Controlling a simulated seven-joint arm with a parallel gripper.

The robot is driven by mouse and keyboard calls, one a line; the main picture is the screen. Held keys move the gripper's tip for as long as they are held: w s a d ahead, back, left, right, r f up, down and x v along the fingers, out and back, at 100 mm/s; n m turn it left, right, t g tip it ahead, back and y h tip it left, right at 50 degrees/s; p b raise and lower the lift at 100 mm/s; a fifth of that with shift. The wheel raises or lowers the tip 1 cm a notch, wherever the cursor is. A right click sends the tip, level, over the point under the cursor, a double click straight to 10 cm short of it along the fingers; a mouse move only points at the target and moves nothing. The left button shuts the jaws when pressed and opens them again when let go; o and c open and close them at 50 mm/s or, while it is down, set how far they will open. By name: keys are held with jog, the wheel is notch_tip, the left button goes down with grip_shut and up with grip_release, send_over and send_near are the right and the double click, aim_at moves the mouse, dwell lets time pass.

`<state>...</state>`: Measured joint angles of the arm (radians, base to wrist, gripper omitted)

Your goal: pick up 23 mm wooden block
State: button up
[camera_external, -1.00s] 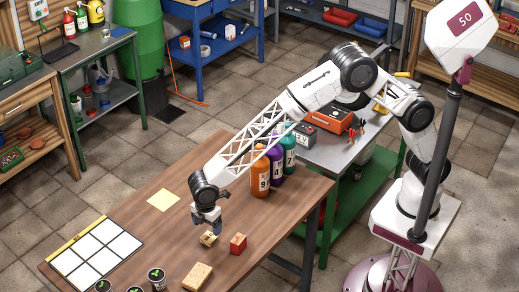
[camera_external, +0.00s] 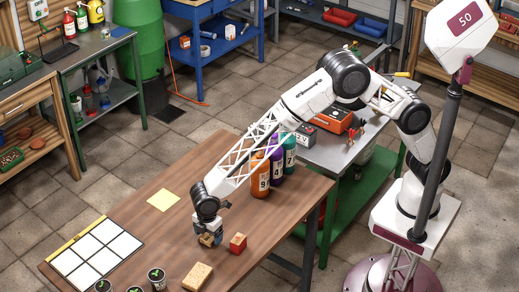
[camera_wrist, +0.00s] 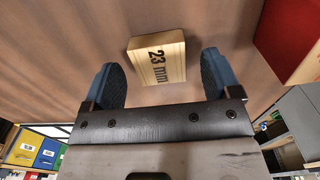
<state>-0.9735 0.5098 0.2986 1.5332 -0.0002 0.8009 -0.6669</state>
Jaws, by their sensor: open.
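The wooden block (camera_wrist: 157,58), marked "23 mm", lies on the brown table (camera_external: 160,231). In the wrist view it sits between and just beyond the two blue fingertips, with a gap on each side. In the external view the block (camera_external: 208,239) is partly hidden by my gripper (camera_external: 207,235), which is low over it. My gripper also shows in the wrist view (camera_wrist: 159,77); its jaws are open and hold nothing.
A red block (camera_external: 238,243) stands close to the right of my gripper. A larger wooden block (camera_external: 197,276) and several dark tins (camera_external: 157,278) are near the front edge. Numbered bottles (camera_external: 261,175) stand behind. A white grid (camera_external: 95,252) lies at the left.

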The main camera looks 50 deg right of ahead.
jog(key=shift+f, duration=0.65)
jog(key=shift+c, duration=0.3)
jog(key=c, duration=0.9)
